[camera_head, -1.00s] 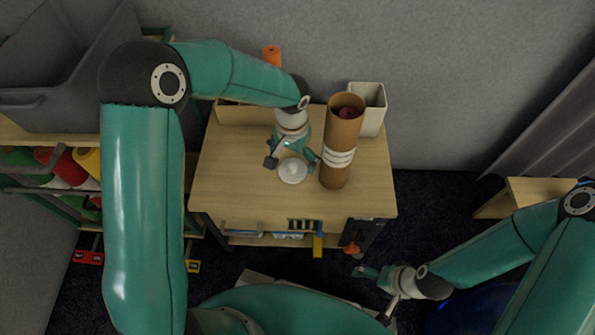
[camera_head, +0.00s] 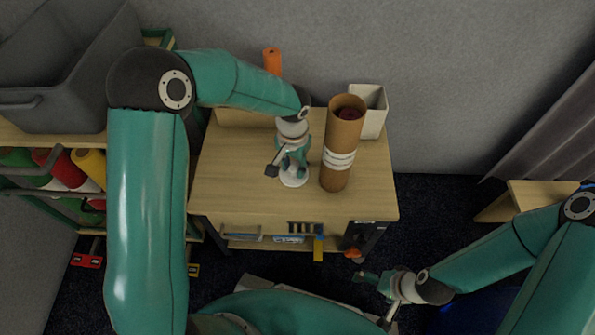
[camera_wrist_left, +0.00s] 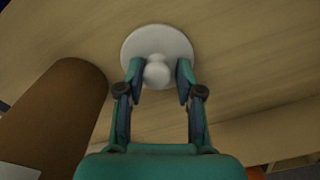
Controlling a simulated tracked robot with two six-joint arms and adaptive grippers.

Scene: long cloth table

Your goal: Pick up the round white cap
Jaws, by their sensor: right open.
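The round white cap (camera_head: 295,181) lies on the wooden table, left of the brown tube. In the left wrist view it is a white disc (camera_wrist_left: 152,40) with a round knob (camera_wrist_left: 157,74) at its middle. My left gripper (camera_head: 287,170) is over the cap and partly hides it in the head view. In the left wrist view its two fingertips (camera_wrist_left: 160,72) stand on either side of the knob, with small gaps showing, so it is open. My right gripper (camera_head: 376,298) is open and empty, low in front of the table, away from the cap.
A tall brown cardboard tube (camera_head: 340,150) stands upright close to the right of my left gripper. A whitish bin (camera_head: 375,112) and an orange roll (camera_head: 272,61) are at the back. The left part of the tabletop (camera_head: 230,180) is clear.

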